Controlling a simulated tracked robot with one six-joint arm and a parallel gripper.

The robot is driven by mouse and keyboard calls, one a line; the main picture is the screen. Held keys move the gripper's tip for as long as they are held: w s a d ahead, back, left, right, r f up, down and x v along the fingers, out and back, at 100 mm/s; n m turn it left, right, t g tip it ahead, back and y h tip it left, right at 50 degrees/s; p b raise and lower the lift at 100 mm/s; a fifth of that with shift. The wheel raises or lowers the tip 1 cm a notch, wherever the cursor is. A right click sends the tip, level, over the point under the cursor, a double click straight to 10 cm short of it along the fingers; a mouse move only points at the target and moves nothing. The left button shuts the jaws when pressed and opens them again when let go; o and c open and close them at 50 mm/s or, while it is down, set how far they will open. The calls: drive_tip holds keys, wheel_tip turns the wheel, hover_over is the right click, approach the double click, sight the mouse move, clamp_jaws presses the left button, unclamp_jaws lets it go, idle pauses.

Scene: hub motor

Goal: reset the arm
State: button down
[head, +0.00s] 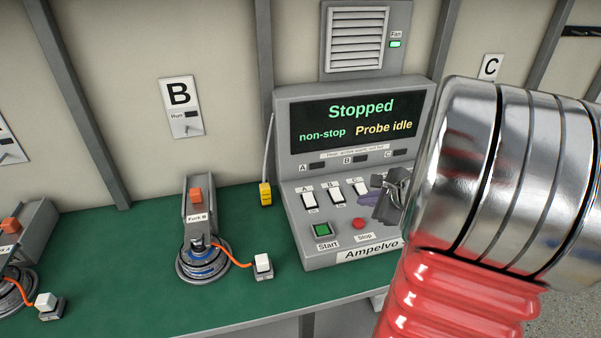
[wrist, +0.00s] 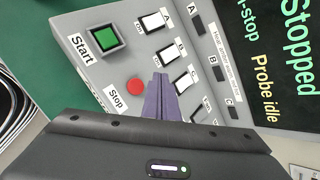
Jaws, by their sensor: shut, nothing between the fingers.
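My arm, with its silver and red links, fills the right side of the head view. My gripper (head: 381,199) is in front of the lower right of the control console (head: 290,115), by switch C and the red Stop button (head: 358,224). In the wrist view my gripper (wrist: 159,80) shows purple fingers closed together with nothing between them. Their tips lie over the panel between the red Stop button (wrist: 135,87) and the white switches. I cannot tell whether they touch the panel. The console's screen reads "Stopped", "non-stop" and "Probe idle".
The green bench (head: 130,290) holds a hub motor (head: 203,262) in Fork B, wired to a white connector (head: 262,264). Another motor (head: 12,290) sits at the left edge. A yellow probe (head: 265,193) hangs beside the console. Panel B (head: 180,105) is on the wall.

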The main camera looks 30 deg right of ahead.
drive_tip(key=shift+a+n, duration=0.2)
drive_tip(key=shift+n, duration=0.2)
drive_tip(key=s+a+n, duration=0.1)
drive_tip(key=s+a+f+n+g+y, duration=0.1)
drive_tip(key=a+n, duration=0.2)
drive_tip(key=a, duration=0.1)
drive_tip(key=shift+s+f+n+g+y, duration=0.3)
drive_tip(key=shift+s+f+y, duration=0.1)
drive_tip(key=s+a+r+n, duration=0.2)
drive_tip(key=a+r+n, duration=0.2)
drive_tip(key=a+n, duration=0.3)
drive_tip(key=s+a+r+n+g, duration=0.1)
drive_tip(key=s+a+r+n, duration=0.2)
drive_tip(key=a+n, duration=0.5)
drive_tip(key=s+a+r+n+g, duration=0.1)
drive_tip(key=a+r+n, duration=0.4)
drive_tip(key=a, duration=0.8)
drive_tip(key=s+n, duration=0.1)
drive_tip(key=n, duration=0.1)
drive_tip(key=shift+s+a+n+h, duration=0.15)
drive_tip(key=shift+a+n+h, duration=0.25)
drive_tip(key=shift+d+r, duration=0.1)
